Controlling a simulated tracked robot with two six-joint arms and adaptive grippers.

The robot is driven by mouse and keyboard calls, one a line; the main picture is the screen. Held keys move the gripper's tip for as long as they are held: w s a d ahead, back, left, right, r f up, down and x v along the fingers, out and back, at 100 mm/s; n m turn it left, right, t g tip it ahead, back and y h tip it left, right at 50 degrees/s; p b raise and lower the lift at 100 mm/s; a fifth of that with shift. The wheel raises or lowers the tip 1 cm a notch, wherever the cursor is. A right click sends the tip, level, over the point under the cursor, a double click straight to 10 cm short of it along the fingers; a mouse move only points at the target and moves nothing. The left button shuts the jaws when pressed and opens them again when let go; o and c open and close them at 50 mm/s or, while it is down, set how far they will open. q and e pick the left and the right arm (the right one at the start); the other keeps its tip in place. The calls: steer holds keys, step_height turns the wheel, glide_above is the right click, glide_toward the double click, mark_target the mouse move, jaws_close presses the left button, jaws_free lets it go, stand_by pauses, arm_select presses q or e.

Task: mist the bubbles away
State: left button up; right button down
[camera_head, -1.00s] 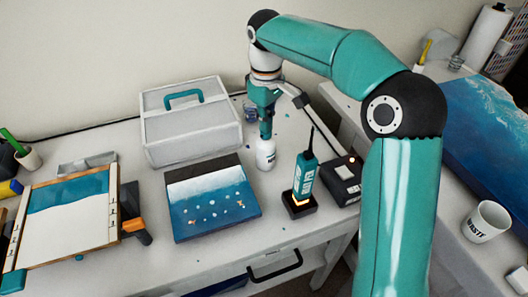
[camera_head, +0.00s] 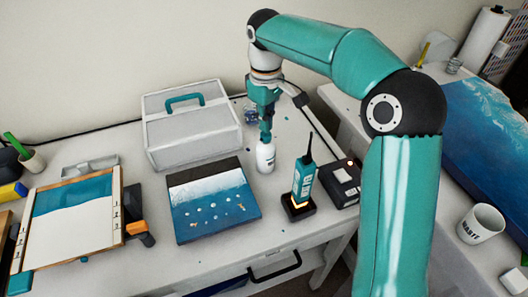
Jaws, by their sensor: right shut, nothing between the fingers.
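A blue and white resin panel (camera_head: 190,225) lies flat on the white table, with several small pale dots, which look like bubbles, and a few orange specks on its blue part. A small white bottle (camera_head: 265,157) with a teal top stands upright just behind and right of the panel. My right gripper (camera_head: 265,117) points down right above the bottle. It is shut with nothing held; whether its tips touch the bottle's top cannot be told. My left gripper is out of view.
A teal handheld tool (camera_head: 303,180) with a thin black tip stands in a lit dock beside a dark box (camera_head: 340,184). A grey toolbox (camera_head: 190,135) stands behind the panel. A framed board (camera_head: 70,222) lies left.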

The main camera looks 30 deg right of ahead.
steer(key=shift+f, duration=0.2)
stand_by(0.5)
steer(key=shift+f+b, duration=0.75)
steer(key=shift+f, duration=0.15)
steer(key=shift+r, duration=0.25)
steer(key=shift+r+p, duration=0.85)
steer(key=shift+p, duration=0.3)
steer(key=shift+a+f, duration=0.1)
steer(key=shift+f, duration=0.05)
